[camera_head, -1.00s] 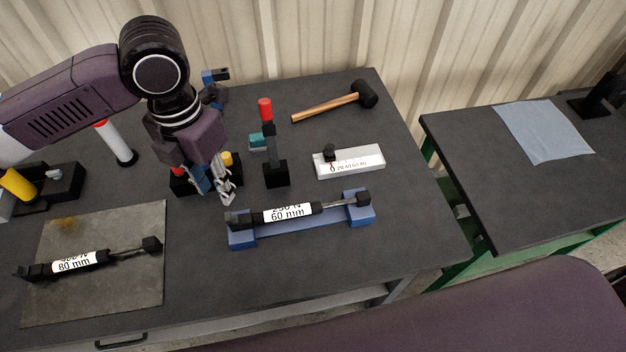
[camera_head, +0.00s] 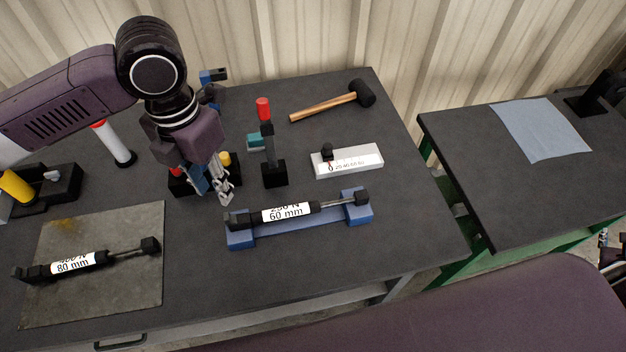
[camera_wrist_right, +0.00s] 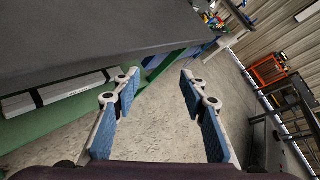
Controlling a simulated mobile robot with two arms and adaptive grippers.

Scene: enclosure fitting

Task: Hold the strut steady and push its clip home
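A black strut labelled 60 mm (camera_head: 287,212) lies across a blue cradle (camera_head: 290,227) near the middle of the table. A second strut labelled 80 mm (camera_head: 73,262) lies on a grey mat (camera_head: 130,285) at the lower left. My left gripper (camera_head: 226,198) points down just left of and behind the cradle's left end, apart from the strut; its fingers look close together, but I cannot tell whether they are shut. My right gripper (camera_wrist_right: 158,95) shows in the right wrist view, open and empty over the floor beside a table edge. No clip can be made out clearly.
A black box with coloured buttons (camera_head: 232,162) is behind my left gripper. A blue cloth (camera_head: 543,130) lies on the right table.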

